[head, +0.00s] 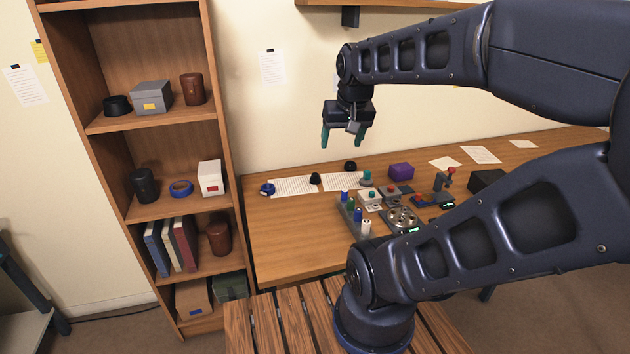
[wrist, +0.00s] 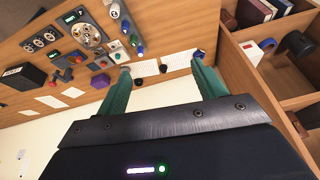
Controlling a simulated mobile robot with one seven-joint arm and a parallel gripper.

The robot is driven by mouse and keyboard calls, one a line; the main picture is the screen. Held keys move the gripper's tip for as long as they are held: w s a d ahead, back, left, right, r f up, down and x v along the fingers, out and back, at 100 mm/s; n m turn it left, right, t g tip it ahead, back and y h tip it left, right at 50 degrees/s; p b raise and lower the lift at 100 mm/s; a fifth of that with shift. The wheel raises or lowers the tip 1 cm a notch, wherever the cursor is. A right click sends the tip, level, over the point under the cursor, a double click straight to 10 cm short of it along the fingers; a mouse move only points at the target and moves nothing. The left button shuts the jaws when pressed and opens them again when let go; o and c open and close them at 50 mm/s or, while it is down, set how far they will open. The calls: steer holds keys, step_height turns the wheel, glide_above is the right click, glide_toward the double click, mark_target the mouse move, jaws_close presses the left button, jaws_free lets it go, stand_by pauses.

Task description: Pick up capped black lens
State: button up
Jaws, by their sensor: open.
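A black cylinder (head: 143,185), which looks like the capped lens, stands upright on the bookcase's middle shelf, left of a blue ring (head: 181,188). It also shows in the wrist view (wrist: 297,44) at the upper right. Its cap cannot be made out clearly. A shorter black round piece (head: 117,105) sits on the shelf above. My gripper (head: 344,138) is open and empty, with teal fingers pointing down, in the air above the table's back left part. It is well to the right of the bookcase and apart from the cylinder.
A white box (head: 210,177) stands right of the blue ring. The bookcase's upright side (head: 222,90) lies between my gripper and the shelves. The table (head: 290,235) holds papers, small black pieces (head: 315,179), a purple box (head: 401,170) and several tools; its front left is clear.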

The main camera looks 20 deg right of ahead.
steer(key=w+d+m+g, duration=0.1)
steer(key=w+m, duration=0.4)
steer(key=w, duration=0.8)
steer(key=m+g, duration=0.3)
steer(key=m, duration=1.2)
glide_above(315, 174)
step_height(315, 174, down, 29)
steer(key=shift+w+d+f, duration=0.2)
steer(key=shift+w+f, duration=0.05)
steer(key=shift+f, duration=0.1)
step_height(315, 174, down, 5)
steer(key=shift+s+r, duration=0.1)
steer(key=shift+s+a+f, duration=0.1)
steer(key=shift+s+f, duration=0.05)
steer(key=shift+f, duration=1.2)
steer(key=shift+s+a+f, duration=0.1)
steer(key=shift+s+f, duration=0.05)
steer(key=shift+f, duration=1.2)
steer(key=c, duration=1.1)
steer(key=shift+c, duration=0.2)
